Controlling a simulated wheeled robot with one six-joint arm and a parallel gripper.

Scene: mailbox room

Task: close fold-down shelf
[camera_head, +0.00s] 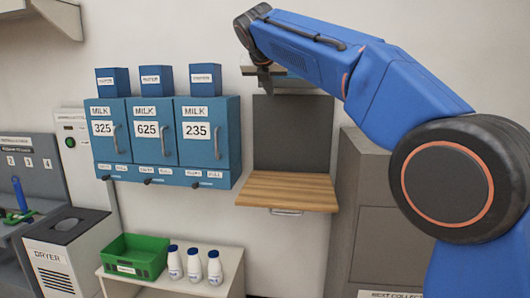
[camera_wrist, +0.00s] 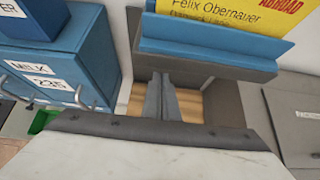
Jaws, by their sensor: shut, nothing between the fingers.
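The fold-down shelf (camera_head: 288,192) is a wooden board standing out level from the wall, below a dark grey back panel (camera_head: 292,133). A small handle shows under its front edge. In the wrist view, part of the shelf's wood (camera_wrist: 192,103) shows below and beyond the fingers. My gripper (camera_head: 265,84) is above the shelf, near the top of the back panel and apart from the board. In the wrist view, its two grey fingers (camera_wrist: 161,98) are together with nothing between them.
Blue milk boxes (camera_head: 163,140) hang left of the shelf; a grey cabinet (camera_head: 368,200) stands right. Below left, a white bench (camera_head: 235,265) holds a green crate (camera_head: 135,256) and white bottles (camera_head: 194,264). A blue-grey ledge (camera_wrist: 205,55) with a yellow card (camera_wrist: 225,20) lies beyond the fingers.

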